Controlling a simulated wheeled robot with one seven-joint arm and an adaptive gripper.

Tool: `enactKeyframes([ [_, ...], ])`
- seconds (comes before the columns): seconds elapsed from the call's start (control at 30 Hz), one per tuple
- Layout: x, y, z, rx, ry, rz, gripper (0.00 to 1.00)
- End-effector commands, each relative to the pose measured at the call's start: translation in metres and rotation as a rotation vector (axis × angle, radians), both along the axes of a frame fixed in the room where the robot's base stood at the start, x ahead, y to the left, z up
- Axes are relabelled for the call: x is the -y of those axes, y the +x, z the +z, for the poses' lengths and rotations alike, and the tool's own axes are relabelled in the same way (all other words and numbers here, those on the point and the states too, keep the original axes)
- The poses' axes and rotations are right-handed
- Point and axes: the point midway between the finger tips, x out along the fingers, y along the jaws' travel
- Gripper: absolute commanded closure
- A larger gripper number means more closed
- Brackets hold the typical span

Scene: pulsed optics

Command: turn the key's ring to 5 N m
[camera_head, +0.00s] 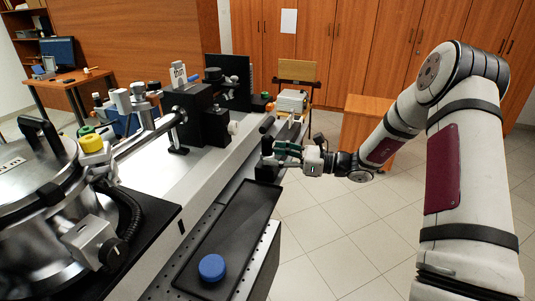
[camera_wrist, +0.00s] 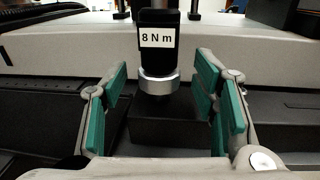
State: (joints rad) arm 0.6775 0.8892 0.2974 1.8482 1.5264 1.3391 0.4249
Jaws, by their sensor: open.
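The key (camera_wrist: 158,22) stands upright in the wrist view, with a black handle and a white label reading "8 N m". Its silver ring (camera_wrist: 159,88) is below the label, just above a black block (camera_wrist: 175,130). My gripper (camera_wrist: 162,95) is open, with one green-padded finger on each side of the ring. Gaps show between both pads and the ring, so it appears untouched. In the head view my gripper (camera_head: 284,150) is beside the black block (camera_head: 266,171) at the bench edge. The key is small and hard to make out there.
A black tray (camera_head: 228,240) with a blue round cap (camera_head: 212,267) lies nearer on the bench. Optical equipment (camera_head: 190,115) and a large metal chamber (camera_head: 30,180) stand to the left. The tiled floor (camera_head: 330,240) right of the bench is clear.

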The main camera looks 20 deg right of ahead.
Motion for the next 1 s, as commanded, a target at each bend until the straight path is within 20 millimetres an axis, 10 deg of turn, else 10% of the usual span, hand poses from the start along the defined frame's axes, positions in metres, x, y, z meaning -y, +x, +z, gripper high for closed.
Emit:
enactKeyframes([
  [0.53, -0.021, 0.013, 0.000, 0.001, -0.001, 0.000, 0.46],
  [0.77, -0.021, 0.013, 0.000, 0.001, -0.001, 0.000, 0.94],
  [1.0, -0.021, 0.012, 0.001, -0.001, 0.001, -0.010, 0.96],
])
